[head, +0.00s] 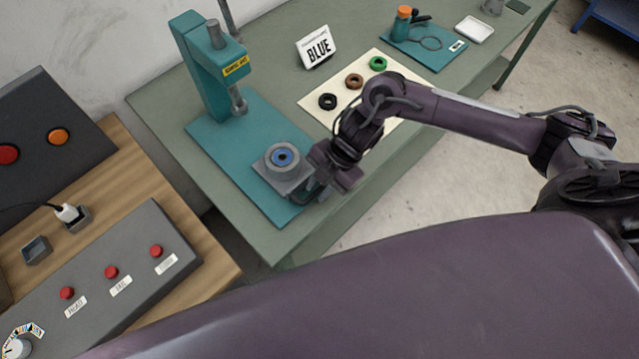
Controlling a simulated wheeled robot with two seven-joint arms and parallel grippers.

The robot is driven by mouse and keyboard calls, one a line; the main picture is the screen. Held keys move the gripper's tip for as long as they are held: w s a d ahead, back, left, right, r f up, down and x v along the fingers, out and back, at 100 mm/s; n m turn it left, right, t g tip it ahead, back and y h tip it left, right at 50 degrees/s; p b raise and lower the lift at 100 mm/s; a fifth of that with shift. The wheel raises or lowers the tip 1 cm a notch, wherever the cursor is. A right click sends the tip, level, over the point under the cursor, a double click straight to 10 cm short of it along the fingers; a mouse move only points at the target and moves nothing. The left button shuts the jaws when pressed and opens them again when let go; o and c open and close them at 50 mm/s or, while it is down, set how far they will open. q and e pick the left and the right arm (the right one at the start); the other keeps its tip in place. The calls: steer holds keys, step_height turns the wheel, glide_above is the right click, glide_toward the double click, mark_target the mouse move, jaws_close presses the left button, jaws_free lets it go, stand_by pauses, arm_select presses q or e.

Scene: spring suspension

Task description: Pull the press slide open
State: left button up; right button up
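The teal press (206,68) stands on its teal base plate (225,160) on the green bench. Its grey slide (272,180) carries a round grey holder with a blue ring (283,157) in it. The slide sits at the near end of the base, out in front of the press ram (238,100) and clear of it. My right gripper (312,192) is at the slide's near right edge, where the handle would be. The fingertips and any handle are small and partly hidden by the wrist, so its grip is unclear. My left gripper is out of view.
A cream mat (336,118) holds black (327,101), brown (354,81) and green (378,63) rings. A "BLUE" sign (317,47) stands behind it. A teal tray with an orange-capped bottle (402,22) is farther back. A button console (110,275) stands at left.

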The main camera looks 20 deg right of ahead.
steer(key=shift+o, duration=0.7)
steer(key=shift+d+r, duration=0.1)
steer(key=shift+r, duration=0.1)
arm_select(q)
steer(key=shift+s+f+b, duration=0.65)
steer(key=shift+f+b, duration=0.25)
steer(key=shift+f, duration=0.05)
arm_select(e)
steer(key=v, duration=0.7)
steer(key=shift+r, duration=0.2)
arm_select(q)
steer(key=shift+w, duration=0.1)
